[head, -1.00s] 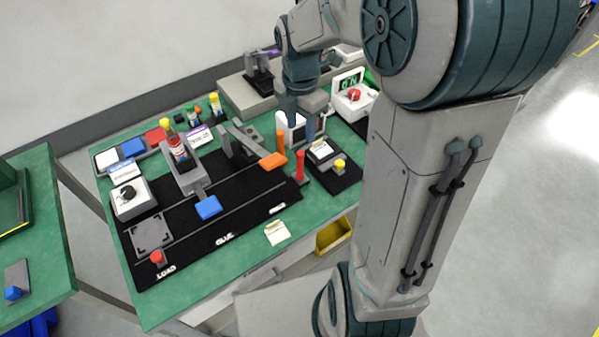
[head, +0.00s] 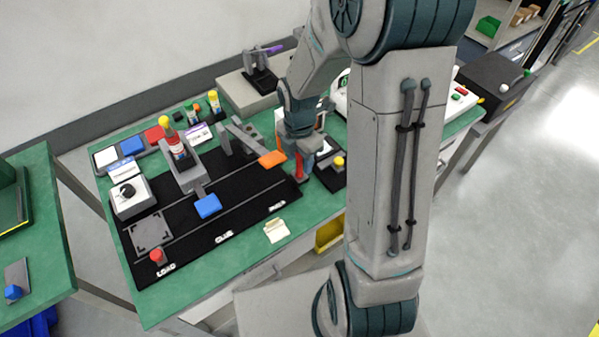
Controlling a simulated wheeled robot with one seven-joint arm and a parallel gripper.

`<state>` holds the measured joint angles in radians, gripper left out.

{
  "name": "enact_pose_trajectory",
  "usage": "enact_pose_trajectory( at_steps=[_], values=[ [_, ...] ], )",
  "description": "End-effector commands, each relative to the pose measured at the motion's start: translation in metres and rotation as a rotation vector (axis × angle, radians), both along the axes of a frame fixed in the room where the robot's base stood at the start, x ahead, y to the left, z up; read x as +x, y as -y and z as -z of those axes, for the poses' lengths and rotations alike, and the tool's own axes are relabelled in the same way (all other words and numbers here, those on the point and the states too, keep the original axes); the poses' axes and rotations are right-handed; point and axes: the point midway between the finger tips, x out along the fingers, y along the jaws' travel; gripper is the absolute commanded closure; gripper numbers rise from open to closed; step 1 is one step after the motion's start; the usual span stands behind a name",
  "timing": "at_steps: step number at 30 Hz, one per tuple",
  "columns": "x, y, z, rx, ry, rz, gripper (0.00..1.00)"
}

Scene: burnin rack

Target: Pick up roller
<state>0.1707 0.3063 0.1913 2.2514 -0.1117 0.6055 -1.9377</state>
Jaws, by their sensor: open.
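I take a red upright handle (head: 299,170) at the right end of the black mat to be the roller, though I cannot tell for sure. Only its lower part shows, in the head view. My gripper (head: 301,165) points down over it, with the fingers open beside it. The fingers and my wrist hide its upper part, and I cannot tell whether they touch it.
An orange lever handle (head: 272,159) lies just left of my gripper. A yellow knob (head: 338,162) stands close on the right. The black mat (head: 230,238) also carries a blue block (head: 207,206) and a red button (head: 156,256). The green table (head: 190,291) is clear in front.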

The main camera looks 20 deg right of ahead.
Motion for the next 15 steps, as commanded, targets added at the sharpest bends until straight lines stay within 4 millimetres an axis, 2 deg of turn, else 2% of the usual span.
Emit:
enact_pose_trajectory(
  at_steps=[4, 5, 9, 15],
  values=[
    [0.0001, 0.0, -0.0002, 0.0, 0.0, 0.0, 0.57],
    [0.0001, 0.0, -0.0003, 0.0, 0.0, 0.0, 0.62],
    [0.0002, 0.0001, -0.0004, 0.0, 0.001, 0.0, 1.0],
    [0.0003, 0.0002, -0.0007, 0.0, 0.001, 0.0, 1.0]
  ],
)
